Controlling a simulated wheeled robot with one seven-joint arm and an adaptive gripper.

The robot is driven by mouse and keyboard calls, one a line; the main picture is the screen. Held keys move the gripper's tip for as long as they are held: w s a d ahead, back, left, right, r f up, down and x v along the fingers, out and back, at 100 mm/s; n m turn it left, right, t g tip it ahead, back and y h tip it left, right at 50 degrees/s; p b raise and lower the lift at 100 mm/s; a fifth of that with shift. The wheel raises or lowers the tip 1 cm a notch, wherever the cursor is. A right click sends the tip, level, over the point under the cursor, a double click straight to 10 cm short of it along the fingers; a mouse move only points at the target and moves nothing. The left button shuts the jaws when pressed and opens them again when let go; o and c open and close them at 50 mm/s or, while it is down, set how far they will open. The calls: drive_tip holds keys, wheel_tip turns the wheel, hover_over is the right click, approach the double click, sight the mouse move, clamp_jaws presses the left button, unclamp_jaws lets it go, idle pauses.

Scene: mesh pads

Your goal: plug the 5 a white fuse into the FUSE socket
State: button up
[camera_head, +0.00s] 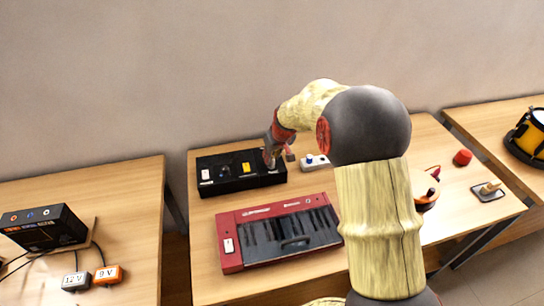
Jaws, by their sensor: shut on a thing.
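The black box (240,184) lies at the back left of the middle table. Its top carries a white piece (206,175), a dark piece (223,172) and a yellow piece (246,168) in a row. My gripper (271,162) points down over the right end of the box. It is shut on a small pale thing, which looks like the white fuse, mostly hidden by the fingers. The FUSE lettering and the socket opening are too small to make out, and I cannot tell whether the held thing touches the box.
A red keyboard (240,257) lies in front of the box. A white block with a blue knob (310,161) stands right of my gripper. My arm covers the table's middle right. A red cylinder (462,157) and a grey pad (488,192) lie at the right.

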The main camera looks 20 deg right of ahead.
drive_tip(key=shift+f+b, duration=0.5)
drive_tip(key=shift+f, duration=0.3)
drive_tip(key=o, duration=1)
drive_tip(key=shift+r, duration=0.1)
drive_tip(key=v, duration=1.2)
drive_tip(key=s+a+f+m+g, duration=0.2)
drive_tip(key=s+f, duration=0.1)
drive_tip(key=s, duration=0.5)
drive_tip(key=s+a+r+t, duration=0.1)
drive_tip(key=s+a+r, duration=0.2)
drive_tip(key=s, duration=0.4)
drive_tip(key=s+a+r+n+t, duration=0.1)
drive_tip(key=s+a+r, duration=0.3)
drive_tip(key=s, duration=0.4)
drive_tip(key=s+a+r+t, duration=0.1)
drive_tip(key=s+a+r, duration=0.3)
drive_tip(key=s, duration=0.4)
drive_tip(key=shift+a+r+n, duration=0.25)
drive_tip(key=shift+r+n, duration=0.15)
drive_tip(key=shift+r, duration=0.15)
